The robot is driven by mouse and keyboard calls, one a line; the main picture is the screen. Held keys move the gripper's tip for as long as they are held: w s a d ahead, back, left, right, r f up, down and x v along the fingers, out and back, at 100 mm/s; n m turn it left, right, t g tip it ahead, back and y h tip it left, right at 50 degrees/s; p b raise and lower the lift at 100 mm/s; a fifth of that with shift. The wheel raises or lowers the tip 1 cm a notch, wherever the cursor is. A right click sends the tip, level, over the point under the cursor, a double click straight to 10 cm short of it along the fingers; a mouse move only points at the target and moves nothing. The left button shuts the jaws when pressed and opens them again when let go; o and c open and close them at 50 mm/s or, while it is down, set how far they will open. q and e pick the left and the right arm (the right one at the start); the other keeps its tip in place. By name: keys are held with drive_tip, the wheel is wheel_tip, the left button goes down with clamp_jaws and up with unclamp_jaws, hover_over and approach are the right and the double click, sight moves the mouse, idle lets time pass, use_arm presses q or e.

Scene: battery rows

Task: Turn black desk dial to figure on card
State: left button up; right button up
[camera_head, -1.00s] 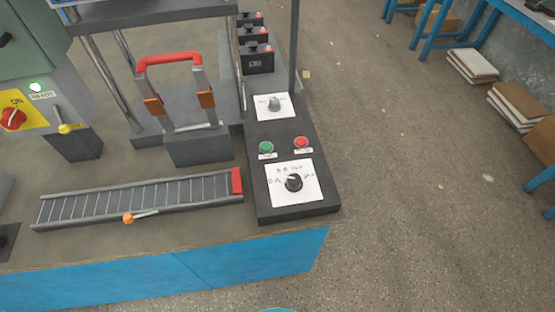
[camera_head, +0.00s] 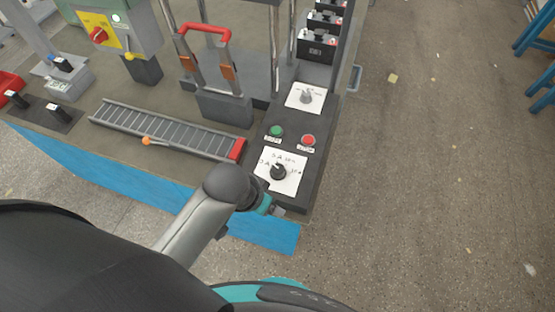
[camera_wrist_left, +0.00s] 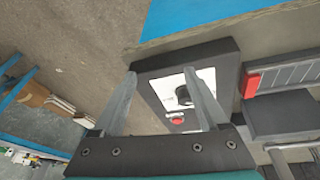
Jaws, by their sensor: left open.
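The black dial (camera_head: 278,171) sits on a white plate (camera_head: 292,186) with printed figures around it, at the near end of a dark console. The figures are small; I cannot tell exactly where the dial points. I cannot make out a separate card. The dial also shows in the left wrist view (camera_wrist_left: 183,94), seen between my fingers and beyond them. My left gripper (camera_wrist_left: 160,84) is open and empty, apart from the dial. In the head view my left wrist hides most of that gripper, just in front of the plate. My right gripper is in neither view.
A green button (camera_head: 277,131) and a red button (camera_head: 308,140) stand behind the dial. A grey knob (camera_head: 307,96) sits farther back. A roller track (camera_head: 165,130) with a red end lies left of the console. Open floor lies to the right.

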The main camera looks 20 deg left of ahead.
use_arm(q)
wheel_tip(320, 180, up, 7)
drive_tip(key=d+m, duration=0.1)
drive_tip(key=d, duration=0.1)
wheel_tip(320, 180, up, 5)
drive_tip(key=m+g+y+p, duration=0.1)
drive_tip(key=m+g+y, duration=0.1)
drive_tip(key=m+g, duration=0.1)
hover_over(278, 169)
wheel_tip(278, 169, down, 16)
drive_tip(key=b, duration=0.3)
drive_tip(key=shift+r+b, duration=0.25)
drive_tip(key=shift+b, duration=0.05)
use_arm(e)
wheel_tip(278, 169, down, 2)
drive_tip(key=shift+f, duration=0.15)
use_arm(q)
clamp_jaws()
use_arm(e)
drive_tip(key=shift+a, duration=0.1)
